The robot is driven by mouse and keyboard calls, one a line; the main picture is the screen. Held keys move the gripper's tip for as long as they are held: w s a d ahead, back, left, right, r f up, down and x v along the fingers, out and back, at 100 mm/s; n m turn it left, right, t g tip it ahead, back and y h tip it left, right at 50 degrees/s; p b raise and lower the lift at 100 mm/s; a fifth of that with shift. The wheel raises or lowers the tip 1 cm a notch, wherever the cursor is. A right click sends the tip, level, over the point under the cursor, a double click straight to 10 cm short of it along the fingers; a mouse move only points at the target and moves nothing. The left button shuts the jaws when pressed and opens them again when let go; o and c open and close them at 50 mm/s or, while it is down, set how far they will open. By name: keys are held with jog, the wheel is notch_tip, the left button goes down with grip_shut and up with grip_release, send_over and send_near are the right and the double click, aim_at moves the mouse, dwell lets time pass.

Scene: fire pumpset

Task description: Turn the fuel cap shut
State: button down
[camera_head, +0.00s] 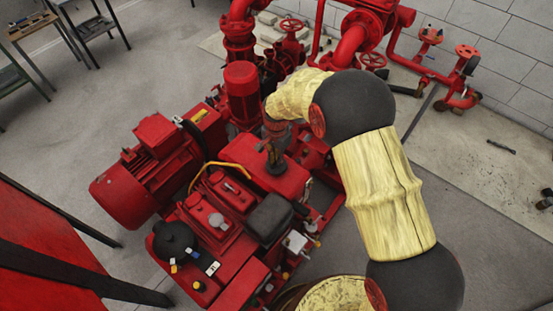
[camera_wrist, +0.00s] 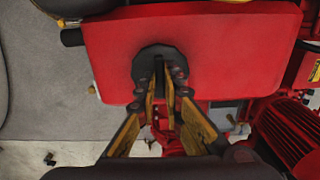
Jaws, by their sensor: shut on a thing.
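The fuel cap (camera_wrist: 158,56) is dark and roughly round, on the face of the red fuel tank (camera_wrist: 235,50) in the wrist view. My gripper (camera_wrist: 169,92) has its yellow and dark fingers closed in on the cap's near side and is shut on it. The fingers cover part of the cap, so its exact turn cannot be told.
A red motor (camera_head: 128,193) stands left of the tank. Red pumps and pipes (camera_head: 350,45) rise behind. Open grey floor (camera_head: 150,75) lies at the upper left.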

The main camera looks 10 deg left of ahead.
jog(key=c, duration=1.9)
grip_release()
jog(key=shift+r, duration=0.1)
notch_tip(320, 180, up, 12)
jog(key=shift+f, duration=0.1)
